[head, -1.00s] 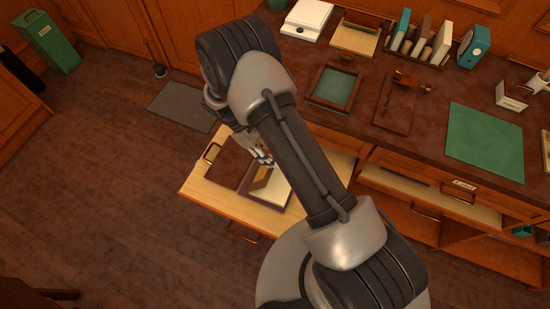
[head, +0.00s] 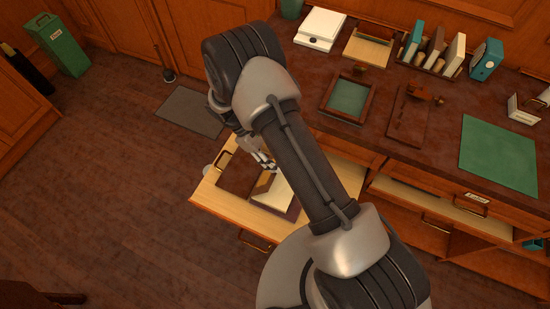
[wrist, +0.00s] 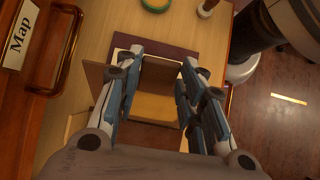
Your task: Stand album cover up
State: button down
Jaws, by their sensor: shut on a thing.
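The album lies in the pulled-out drawer (head: 218,206). In the head view its pale page (head: 277,193) shows beside a dark brown panel (head: 237,172). My gripper (head: 264,162) is low over the album, partly hidden by my arm. In the wrist view the brown album cover (wrist: 155,72) shows between the blue-and-grey fingers of my gripper (wrist: 155,72), apparently raised at an angle. My gripper is shut on the cover; the exact contact is hard to see. A yellow surface (wrist: 156,106) and a maroon edge (wrist: 130,45) show around it.
The desktop (head: 385,140) above the drawer holds a green-centred tray (head: 347,98), a green mat (head: 498,153) and upright books (head: 436,48). A green ring (wrist: 155,4) lies in the drawer. Open floor (head: 110,210) lies left.

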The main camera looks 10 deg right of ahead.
dwell(0.5)
jog(key=c, duration=1)
grip_release()
jog(key=shift+c, duration=0.2)
jog(key=v, duration=1.2)
jog(key=shift+r, duration=0.1)
